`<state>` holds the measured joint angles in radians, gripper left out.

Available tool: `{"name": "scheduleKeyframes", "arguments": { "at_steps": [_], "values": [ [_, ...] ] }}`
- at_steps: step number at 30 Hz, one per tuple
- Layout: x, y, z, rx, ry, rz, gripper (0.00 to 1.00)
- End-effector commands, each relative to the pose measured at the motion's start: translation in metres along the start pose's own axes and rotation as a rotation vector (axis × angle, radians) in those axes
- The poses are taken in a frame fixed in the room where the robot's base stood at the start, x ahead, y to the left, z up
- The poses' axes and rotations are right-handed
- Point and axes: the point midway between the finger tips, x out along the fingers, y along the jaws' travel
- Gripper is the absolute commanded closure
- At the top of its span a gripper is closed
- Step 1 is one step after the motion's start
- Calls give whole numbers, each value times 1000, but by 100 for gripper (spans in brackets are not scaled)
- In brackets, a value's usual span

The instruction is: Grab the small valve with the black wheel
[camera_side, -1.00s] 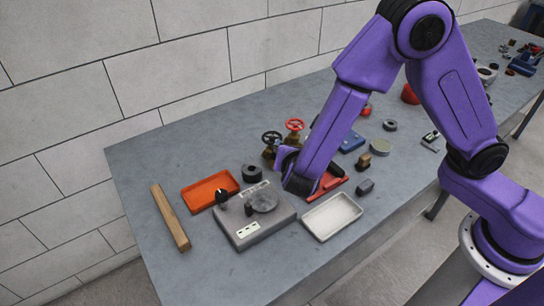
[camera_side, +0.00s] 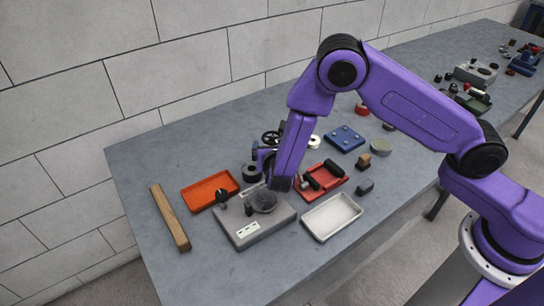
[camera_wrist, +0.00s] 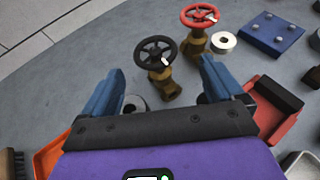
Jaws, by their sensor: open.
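The small valve with the black wheel (camera_wrist: 156,52) has a brass body and stands on the bench. In the wrist view it lies ahead of and between my gripper's fingers (camera_wrist: 161,66). My gripper is open, with a blue finger to either side and nothing held. In the side view the black wheel (camera_side: 270,138) shows just left of my arm, and its body is mostly hidden. My gripper (camera_side: 262,152) is low beside it, partly hidden by my own arm. A similar brass valve with a red wheel (camera_wrist: 199,16) stands close behind to the right.
A black ring (camera_side: 251,172) sits close to my gripper. Nearby are an orange tray (camera_side: 196,197), a grey scale-like box (camera_side: 250,233), a red tray (camera_side: 330,186) with black rollers, a white tray (camera_side: 345,218) and a blue plate (camera_side: 345,138). A white ring (camera_wrist: 223,42) is beside the red-wheeled valve.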

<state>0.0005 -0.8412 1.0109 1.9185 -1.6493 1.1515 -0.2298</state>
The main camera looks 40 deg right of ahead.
Motion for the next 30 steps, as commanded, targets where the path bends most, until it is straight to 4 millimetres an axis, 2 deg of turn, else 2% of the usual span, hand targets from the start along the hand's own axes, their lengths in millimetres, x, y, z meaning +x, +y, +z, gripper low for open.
{"name": "scheduleKeyframes", "arguments": {
  "at_steps": [8, 18, 27, 29, 30],
  "values": [
    [19, 1, 0, 1, 0, -1, 6],
    [62, 5, 0, 2, 0, -1, 6],
    [66, 6, 0, 0, 0, 1, 6],
    [66, 6, 0, 0, 0, 1, 22],
    [66, 6, 0, 0, 0, 1, 35]
  ]
}}
